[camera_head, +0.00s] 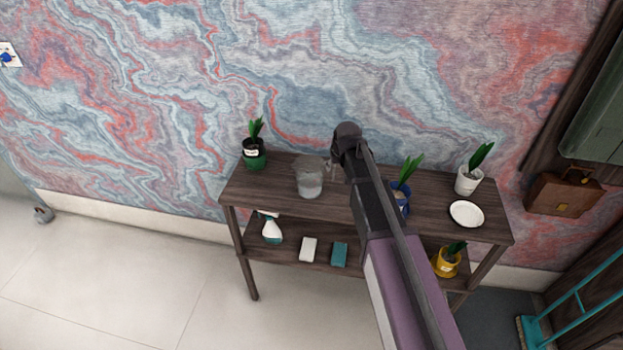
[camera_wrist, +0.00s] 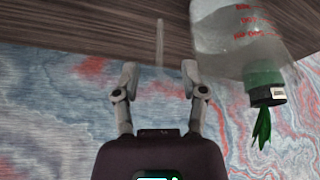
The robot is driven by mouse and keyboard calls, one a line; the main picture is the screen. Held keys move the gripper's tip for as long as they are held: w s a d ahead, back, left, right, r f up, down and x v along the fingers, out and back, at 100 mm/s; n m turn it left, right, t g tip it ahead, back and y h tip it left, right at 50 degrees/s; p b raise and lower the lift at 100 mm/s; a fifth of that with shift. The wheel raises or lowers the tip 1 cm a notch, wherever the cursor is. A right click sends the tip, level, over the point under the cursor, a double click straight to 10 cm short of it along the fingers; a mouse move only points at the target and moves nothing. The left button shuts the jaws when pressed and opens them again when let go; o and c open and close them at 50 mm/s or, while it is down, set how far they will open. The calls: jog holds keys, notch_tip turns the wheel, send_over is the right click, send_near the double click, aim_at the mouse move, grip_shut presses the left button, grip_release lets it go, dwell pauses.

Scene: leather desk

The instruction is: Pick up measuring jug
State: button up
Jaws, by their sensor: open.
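The measuring jug (camera_head: 310,183) is clear and stands upright on the top shelf of the dark wooden shelf unit, left of my arm. In the wrist view the jug (camera_wrist: 228,32) is at the upper right, with red markings on its side. My gripper (camera_head: 331,168) is beside the jug's right side in the head view. In the wrist view my gripper (camera_wrist: 159,72) is open, its two fingers apart with nothing held. A thin pale upright bar (camera_wrist: 160,42) shows ahead of the gap between the fingers; it may be the jug's handle.
The shelf unit (camera_head: 270,185) also bears a green-potted plant (camera_head: 255,153) behind left, a blue-potted plant (camera_head: 402,198) partly behind my arm, a white-potted plant (camera_head: 468,181) and a white plate (camera_head: 466,214). A spray bottle (camera_head: 271,231) stands on the lower shelf. The wall is close behind.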

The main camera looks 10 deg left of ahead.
aim_at(334, 172)
jog(key=shift+b+x, duration=2.6)
jog(key=shift+x, duration=0.2)
grip_shut()
